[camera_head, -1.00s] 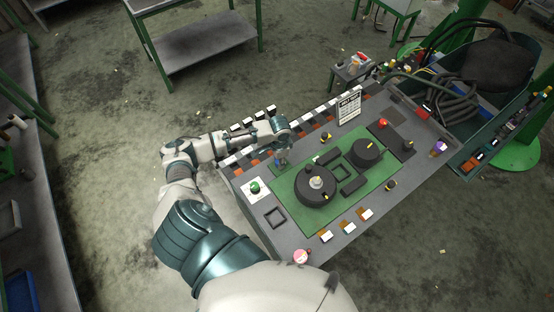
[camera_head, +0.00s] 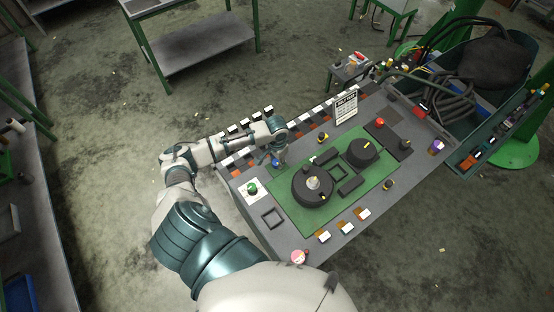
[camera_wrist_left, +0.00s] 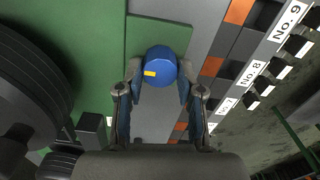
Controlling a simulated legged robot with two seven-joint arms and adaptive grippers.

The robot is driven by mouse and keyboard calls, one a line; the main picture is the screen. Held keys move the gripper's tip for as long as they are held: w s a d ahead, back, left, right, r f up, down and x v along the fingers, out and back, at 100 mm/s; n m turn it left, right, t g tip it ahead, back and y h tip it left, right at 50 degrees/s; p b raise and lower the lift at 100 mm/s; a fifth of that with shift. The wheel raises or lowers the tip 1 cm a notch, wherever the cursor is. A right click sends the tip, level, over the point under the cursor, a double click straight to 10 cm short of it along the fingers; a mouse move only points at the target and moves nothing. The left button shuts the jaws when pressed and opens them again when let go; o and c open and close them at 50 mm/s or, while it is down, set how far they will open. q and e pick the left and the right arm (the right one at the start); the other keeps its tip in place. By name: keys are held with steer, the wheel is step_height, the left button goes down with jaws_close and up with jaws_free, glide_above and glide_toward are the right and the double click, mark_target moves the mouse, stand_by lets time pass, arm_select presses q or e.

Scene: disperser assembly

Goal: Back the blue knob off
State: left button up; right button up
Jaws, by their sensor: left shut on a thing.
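The blue knob (camera_wrist_left: 160,66) is a round blue cap with a yellow mark, seen in the left wrist view over the edge of the green panel. My left gripper (camera_wrist_left: 158,82) has a finger on each side of the knob and is shut on it. In the head view, my left gripper (camera_head: 277,158) points down at the upper left part of the console (camera_head: 283,225), and the blue knob (camera_head: 275,163) shows only as a small blue patch there. My right gripper is not in view.
Two large black dials stand on the green panel, the near one (camera_head: 312,185) and the far one (camera_head: 363,152). A green button (camera_head: 252,188) and a red button (camera_head: 380,122) are on the console. A sign (camera_head: 346,107) stands at its back edge.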

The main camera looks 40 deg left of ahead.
mark_target(276, 161)
arm_select(q)
steer(key=o, duration=0.9)
steer(key=shift+c, duration=0.2)
steer(key=shift+o, duration=1.4)
steer(key=shift+s+r, duration=0.1)
steer(key=shift+s, duration=0.05)
step_height(276, 161, up, 12)
steer(key=shift+a, duration=0.15)
